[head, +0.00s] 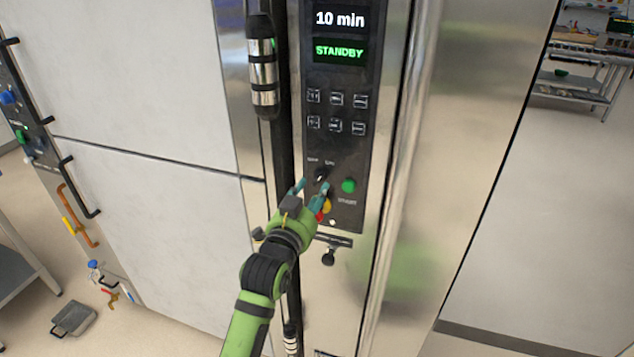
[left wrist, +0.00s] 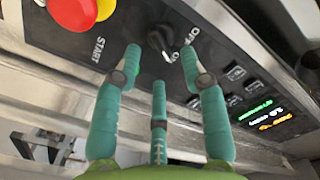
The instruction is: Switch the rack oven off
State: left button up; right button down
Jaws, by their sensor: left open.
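The rack oven's control panel (head: 335,145) is dark, with a display (head: 340,50) reading "10 min" and "STANDBY". A small black rotary switch (head: 320,174) sits low on the panel. In the left wrist view, this switch (left wrist: 161,41) has ON and OFF lettering beside it. My left gripper (head: 312,187) is at the switch with its teal fingers open. In the left wrist view, my left gripper (left wrist: 161,63) has a fingertip on each side of the switch; I cannot tell whether they touch it. My right gripper is not in view.
A green button (head: 348,185) is right of the switch. A red button on yellow (left wrist: 80,12) is close to my fingers. A vertical door handle (head: 263,65) runs left of the panel. The floor at right is clear; a metal table (head: 580,80) stands far back.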

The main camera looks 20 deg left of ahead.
aim_at(318, 180)
pick_arm(q)
jog(key=shift+w+d+p, duration=0.15)
jog(key=shift+w+p, duration=0.25)
jog(key=shift+w, duration=1.4)
grip_shut()
jog(key=shift+n, duration=0.4)
jog(key=shift+r+n+p, duration=0.15)
jog(key=shift+n+p, duration=0.6)
jog(key=shift+n, duration=0.25)
jog(key=n+p, duration=0.1)
jog(key=n, duration=0.2)
jog(key=shift+r+p, duration=0.1)
jog(key=shift+p, duration=0.2)
jog(key=n+p, duration=0.2)
jog(key=n, duration=0.4)
jog(key=shift+a, duration=0.2)
